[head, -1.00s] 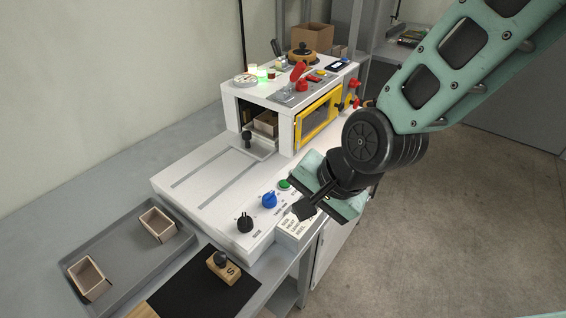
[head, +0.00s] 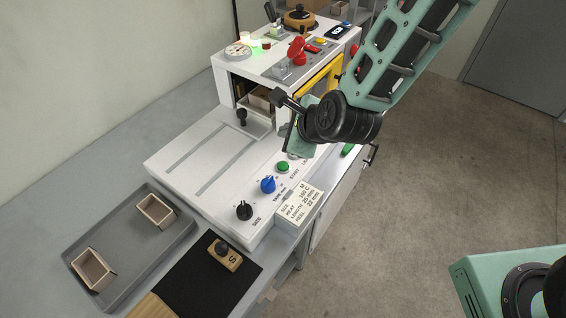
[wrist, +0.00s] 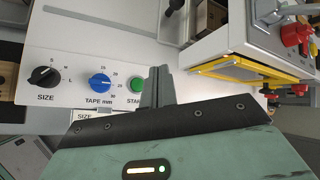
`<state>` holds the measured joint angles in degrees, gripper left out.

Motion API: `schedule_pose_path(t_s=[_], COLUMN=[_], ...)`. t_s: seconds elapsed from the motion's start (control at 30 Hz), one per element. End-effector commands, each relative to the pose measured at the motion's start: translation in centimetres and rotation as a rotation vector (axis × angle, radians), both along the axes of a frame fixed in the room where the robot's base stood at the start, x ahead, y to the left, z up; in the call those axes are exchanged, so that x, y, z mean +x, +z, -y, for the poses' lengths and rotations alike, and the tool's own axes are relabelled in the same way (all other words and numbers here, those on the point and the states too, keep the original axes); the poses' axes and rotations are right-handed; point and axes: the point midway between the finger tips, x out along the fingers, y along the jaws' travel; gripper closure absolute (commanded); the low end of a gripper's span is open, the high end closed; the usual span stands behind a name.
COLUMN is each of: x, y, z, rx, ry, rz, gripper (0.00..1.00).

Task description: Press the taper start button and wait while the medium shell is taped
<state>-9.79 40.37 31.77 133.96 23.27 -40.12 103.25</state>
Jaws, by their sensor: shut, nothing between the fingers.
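The taper is a white machine (head: 195,150) with a long bed and a raised housing at its back. The green start button (head: 283,166) is on the bed's right-hand panel, beside the blue tape knob (head: 268,185) and black size knob (head: 244,211). The wrist view shows the button (wrist: 137,84) just left of my fingertips. A brown open shell (head: 261,99) sits inside the housing, partly hidden. My gripper (head: 278,94) is shut and empty, raised above the panel near the housing's front. The wrist view shows its closed fingers (wrist: 157,84).
A grey tray (head: 115,262) at the left holds two small open boxes. A yellow-framed guard (head: 325,78) and red controls are on the housing. A green light (head: 257,51) glows on its top.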

Motion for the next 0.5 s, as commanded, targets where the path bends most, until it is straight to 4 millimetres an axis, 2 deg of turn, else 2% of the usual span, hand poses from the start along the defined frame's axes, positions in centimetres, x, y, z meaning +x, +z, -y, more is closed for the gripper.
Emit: schedule_pose_path(t_s=[0.27,0.5], x=[0.0,0.0], y=[-1.5,-4.5], z=[0.0,0.0], rx=[-0.002,-0.002], ry=[0.001,0.002], rz=[0.0,-0.001], gripper=[1.0,1.0])
